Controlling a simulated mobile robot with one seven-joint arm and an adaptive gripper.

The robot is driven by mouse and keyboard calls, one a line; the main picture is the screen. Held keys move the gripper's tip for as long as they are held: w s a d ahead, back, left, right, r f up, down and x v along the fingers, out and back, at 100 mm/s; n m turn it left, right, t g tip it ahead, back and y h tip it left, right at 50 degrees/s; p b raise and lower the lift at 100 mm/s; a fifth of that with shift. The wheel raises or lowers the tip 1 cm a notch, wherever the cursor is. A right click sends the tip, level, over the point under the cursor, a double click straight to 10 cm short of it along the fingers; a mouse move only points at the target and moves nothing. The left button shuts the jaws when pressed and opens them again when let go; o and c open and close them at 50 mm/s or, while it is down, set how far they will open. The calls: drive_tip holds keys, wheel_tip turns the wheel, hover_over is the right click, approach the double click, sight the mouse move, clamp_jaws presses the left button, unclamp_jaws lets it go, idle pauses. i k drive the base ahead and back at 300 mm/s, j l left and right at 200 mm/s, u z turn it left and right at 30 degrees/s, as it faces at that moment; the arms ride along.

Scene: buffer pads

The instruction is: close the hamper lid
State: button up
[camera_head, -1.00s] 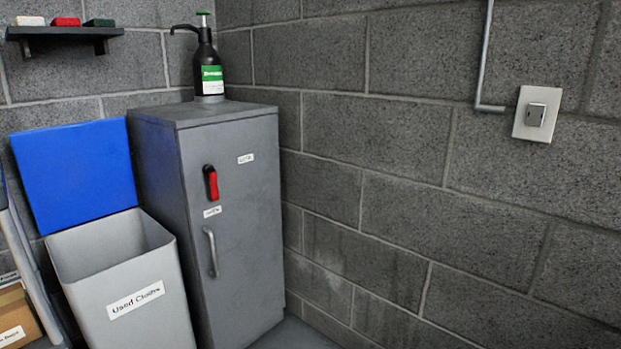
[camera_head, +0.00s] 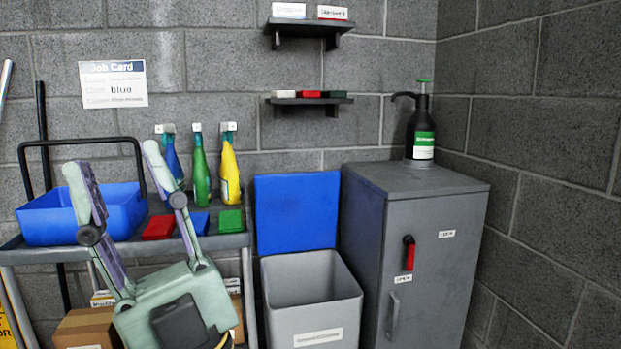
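The hamper (camera_head: 312,306) is a light grey bin with a white label, standing on the floor between the cart and the grey cabinet. Its blue lid (camera_head: 297,212) stands upright against the wall behind the bin, so the hamper is open. The inside looks empty as far as I can see. My gripper (camera_head: 113,178) is at the lower left, in front of the cart, with its two fingers pointing up and spread apart. It is open and empty, to the left of the hamper and not touching it.
A grey cabinet (camera_head: 432,255) with a pump bottle (camera_head: 421,135) on top stands right of the hamper. Small shelves (camera_head: 310,103) hang above the lid.

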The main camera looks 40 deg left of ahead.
sight(298, 212)
drive_tip(key=i+j, duration=0.7)
drive_tip(key=j, duration=0.2)
